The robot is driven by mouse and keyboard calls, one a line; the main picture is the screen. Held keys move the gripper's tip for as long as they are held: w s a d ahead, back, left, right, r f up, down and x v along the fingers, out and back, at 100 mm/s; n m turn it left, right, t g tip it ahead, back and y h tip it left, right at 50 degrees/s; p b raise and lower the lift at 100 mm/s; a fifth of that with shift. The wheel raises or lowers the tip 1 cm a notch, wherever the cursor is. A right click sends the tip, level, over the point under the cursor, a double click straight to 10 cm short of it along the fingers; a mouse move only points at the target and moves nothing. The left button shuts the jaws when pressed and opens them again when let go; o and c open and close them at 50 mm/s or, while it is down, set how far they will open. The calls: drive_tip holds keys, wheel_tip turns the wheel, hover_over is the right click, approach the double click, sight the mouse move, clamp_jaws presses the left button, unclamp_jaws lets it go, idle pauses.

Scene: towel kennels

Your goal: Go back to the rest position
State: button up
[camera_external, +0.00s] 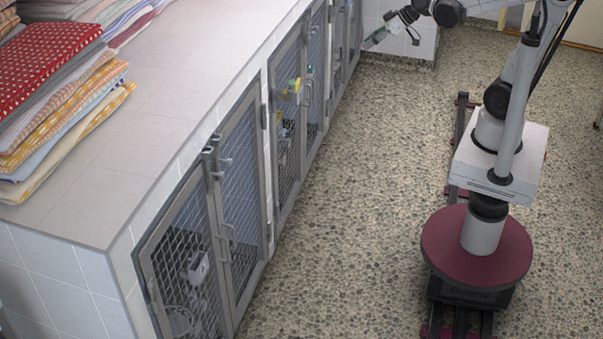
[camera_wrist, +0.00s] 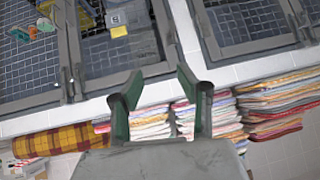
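My gripper (camera_external: 374,41) is at the top of the external view, at the end of my raised arm, in front of the far kennels and apart from them. In the wrist view my gripper (camera_wrist: 160,76) shows two green-faced fingers spread apart with nothing between them. That view is turned over, with the kennel doors above and the towels below. The rest position itself is not marked in either view.
Mesh kennel doors (camera_external: 245,195) line the tiled counter (camera_external: 150,125), with towel stacks (camera_external: 50,100) on top. Yellow and green items (camera_external: 293,87) hang at one door. A yellow-labelled item (camera_wrist: 119,31) shows behind mesh. The pebbled floor (camera_external: 345,200) between kennels and my rail is clear.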

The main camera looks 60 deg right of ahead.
drive_tip(key=s+m+g+h+p, duration=0.2)
drive_tip(key=s+h+p, duration=0.1)
drive_tip(key=s, duration=1.2)
drive_tip(key=shift+s+a+r, duration=0.15)
drive_tip(key=shift+s+r, duration=0.05)
drive_tip(key=shift+s, duration=0.2)
